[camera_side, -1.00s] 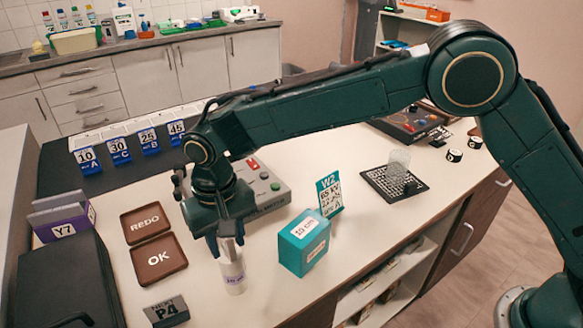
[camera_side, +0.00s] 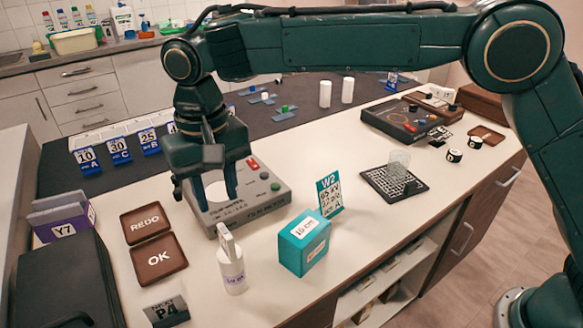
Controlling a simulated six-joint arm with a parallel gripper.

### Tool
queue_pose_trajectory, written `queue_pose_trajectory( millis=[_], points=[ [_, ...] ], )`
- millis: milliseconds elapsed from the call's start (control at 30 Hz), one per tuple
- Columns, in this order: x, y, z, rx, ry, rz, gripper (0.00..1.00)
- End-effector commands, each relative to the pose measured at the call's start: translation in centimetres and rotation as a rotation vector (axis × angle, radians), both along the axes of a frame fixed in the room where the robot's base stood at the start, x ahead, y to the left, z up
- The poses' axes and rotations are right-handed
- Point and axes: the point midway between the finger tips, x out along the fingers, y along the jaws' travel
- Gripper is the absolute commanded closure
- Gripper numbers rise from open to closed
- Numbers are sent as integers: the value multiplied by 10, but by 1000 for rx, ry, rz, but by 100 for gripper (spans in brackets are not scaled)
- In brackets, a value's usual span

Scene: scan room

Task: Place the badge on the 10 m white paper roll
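A white paper roll (camera_side: 233,276) stands upright on the pale bench, left of the teal box, with small purple lettering that I cannot read for certain. A small, pale, flat piece that looks like the badge (camera_side: 226,240) is at the roll's top, slightly tilted. Whether it rests on the rim or sits partly inside is unclear. My gripper (camera_side: 216,192) is above and behind the roll, apart from it. Its fingers are spread and appear empty; the white disc seen between them appears to belong to the grey meter behind.
The grey meter (camera_side: 262,205) is behind the roll. The teal box (camera_side: 304,243) and W2 card (camera_side: 330,193) are to the right. The REDO tray (camera_side: 145,224), OK tray (camera_side: 155,259) and P4 block (camera_side: 166,310) are to the left. Two white cylinders stand farther back.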

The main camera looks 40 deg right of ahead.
Motion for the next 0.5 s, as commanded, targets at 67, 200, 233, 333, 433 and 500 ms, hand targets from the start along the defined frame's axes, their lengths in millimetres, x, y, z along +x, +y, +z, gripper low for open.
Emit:
queue_pose_trajectory(
  millis=[67, 200, 233, 333, 433, 500],
  points=[
    [0, 0, 5, 0, -1, 0, 66],
    [0, 0, 8, 0, 1, 0, 66],
    [0, 0, 8, 0, 1, 0, 66],
    [0, 0, 8, 0, 1, 0, 66],
    [0, 0, 8, 0, 0, 0, 66],
    [0, 0, 8, 0, 0, 0, 66]
  ],
)
